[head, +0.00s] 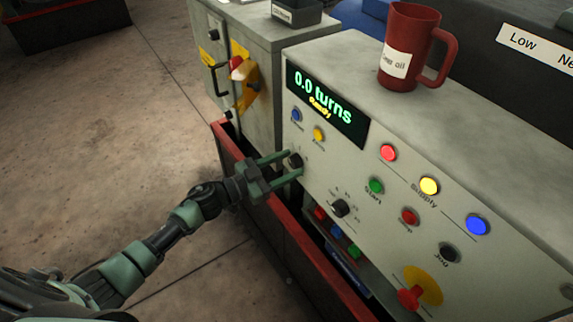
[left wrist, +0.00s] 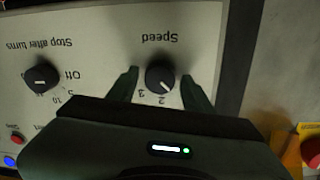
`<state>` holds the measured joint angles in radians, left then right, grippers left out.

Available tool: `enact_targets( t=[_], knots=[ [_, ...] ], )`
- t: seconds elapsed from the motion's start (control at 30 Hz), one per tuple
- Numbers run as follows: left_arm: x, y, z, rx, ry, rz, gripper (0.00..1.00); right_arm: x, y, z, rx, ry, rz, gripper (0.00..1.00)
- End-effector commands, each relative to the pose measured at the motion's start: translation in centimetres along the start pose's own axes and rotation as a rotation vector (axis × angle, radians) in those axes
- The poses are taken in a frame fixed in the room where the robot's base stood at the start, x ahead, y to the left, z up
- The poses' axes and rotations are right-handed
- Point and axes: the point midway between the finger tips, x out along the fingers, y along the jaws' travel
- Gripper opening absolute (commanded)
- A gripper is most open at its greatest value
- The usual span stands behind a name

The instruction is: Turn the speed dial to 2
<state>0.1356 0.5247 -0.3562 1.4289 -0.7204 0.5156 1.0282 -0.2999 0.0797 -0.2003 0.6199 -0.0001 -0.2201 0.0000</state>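The speed dial is a round black knob (head: 296,160) on the left part of the grey panel, below the display. In the left wrist view the dial (left wrist: 160,78) is upside down under the word "Speed". The numbers 3 and 2 show beside it; its white mark points to the lower right, off the 2, on the side away from the 3. My left gripper (head: 280,166) is open, its fingers on either side of the dial. In the left wrist view the gripper (left wrist: 160,90) shows gaps between both fingers and the knob. My right gripper is not in view.
The "Stop after turns" knob (head: 340,208) sits lower right of the dial. Blue (head: 296,115) and yellow (head: 319,134) lamps are above it. The display (head: 325,106) reads 0.0 turns. A red mug (head: 408,45) stands on top. A red-yellow switch (head: 242,70) is on the left cabinet.

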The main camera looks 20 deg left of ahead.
Motion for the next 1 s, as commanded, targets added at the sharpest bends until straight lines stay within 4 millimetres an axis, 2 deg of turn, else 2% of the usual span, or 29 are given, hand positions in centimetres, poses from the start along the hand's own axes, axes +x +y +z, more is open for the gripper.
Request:
enact_targets(
  t=[0.03, 0.13, 0.17, 0.57, 1.0],
  knots=[
    [-0.02, -0.01, 0.0, 0.0, 0.0, 0.0, 0.33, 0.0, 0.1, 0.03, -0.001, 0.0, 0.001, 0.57],
    [-0.03, -0.01, 0.0, 0.0, 0.0, 0.0, 0.05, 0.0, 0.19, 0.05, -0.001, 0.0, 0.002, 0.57],
    [-0.03, -0.01, 0.0, 0.0, 0.0, 0.0, 0.0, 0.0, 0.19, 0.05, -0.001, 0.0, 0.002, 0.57],
    [-0.06, -0.01, -0.03, 0.078, -0.006, 0.001, 0.0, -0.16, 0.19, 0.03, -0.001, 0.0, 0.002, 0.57],
    [-0.06, 0.04, -0.04, 0.422, -0.026, 0.006, 0.0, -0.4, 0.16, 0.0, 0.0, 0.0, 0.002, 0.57]
  ],
)
